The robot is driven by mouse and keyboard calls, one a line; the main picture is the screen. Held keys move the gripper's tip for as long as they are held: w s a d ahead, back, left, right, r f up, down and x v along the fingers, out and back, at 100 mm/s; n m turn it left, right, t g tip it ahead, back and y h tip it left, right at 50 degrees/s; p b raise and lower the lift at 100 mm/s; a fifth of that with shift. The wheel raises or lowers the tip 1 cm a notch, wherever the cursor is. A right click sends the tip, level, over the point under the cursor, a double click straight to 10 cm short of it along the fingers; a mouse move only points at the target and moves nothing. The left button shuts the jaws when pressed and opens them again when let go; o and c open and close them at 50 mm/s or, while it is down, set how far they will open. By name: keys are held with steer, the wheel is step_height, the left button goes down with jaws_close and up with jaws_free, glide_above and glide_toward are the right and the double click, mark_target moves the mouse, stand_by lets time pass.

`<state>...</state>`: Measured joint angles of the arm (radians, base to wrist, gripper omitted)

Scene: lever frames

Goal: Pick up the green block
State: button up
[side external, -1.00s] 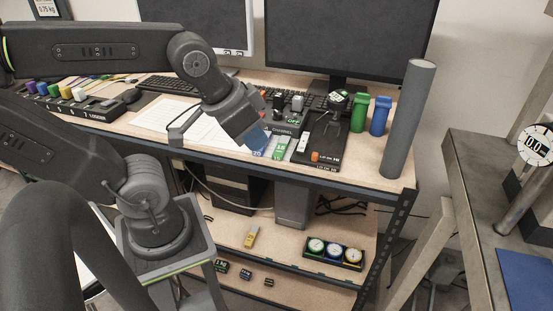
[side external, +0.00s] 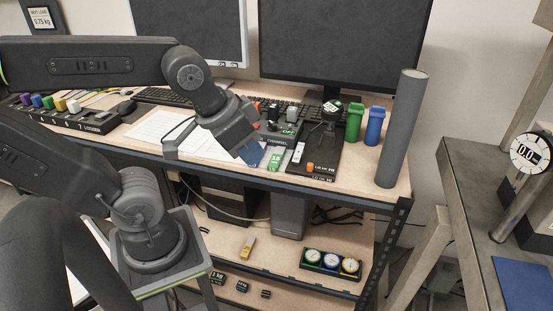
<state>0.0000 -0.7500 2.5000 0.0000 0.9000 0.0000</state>
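A green block (side external: 276,159) with a pale label stands near the front edge of the wooden bench, just right of a blue block (side external: 251,154). My gripper (side external: 236,141) comes in from the left and points down to the right. It is close to the blue block, partly covers it, and is left of the green block. I cannot tell whether it touches either block. The fingers are dark and seen from behind, so their opening is hidden. Other green items are a green upright holder (side external: 354,122) and a green knob in the row at left (side external: 48,102).
A black panel with switches (side external: 318,150) lies right of the green block. A blue upright holder (side external: 375,125) and a tall grey cylinder (side external: 402,130) stand farther right. Monitors and a keyboard are behind. White paper (side external: 160,125) lies left of my gripper.

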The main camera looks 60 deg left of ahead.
steer(key=o, duration=0.5)
steer(key=n+g, duration=0.6)
steer(key=n, duration=0.4)
glide_above(274, 163)
step_height(274, 163, down, 5)
steer(key=shift+m, duration=0.3)
step_height(274, 163, down, 13)
steer(key=shift+r, duration=0.2)
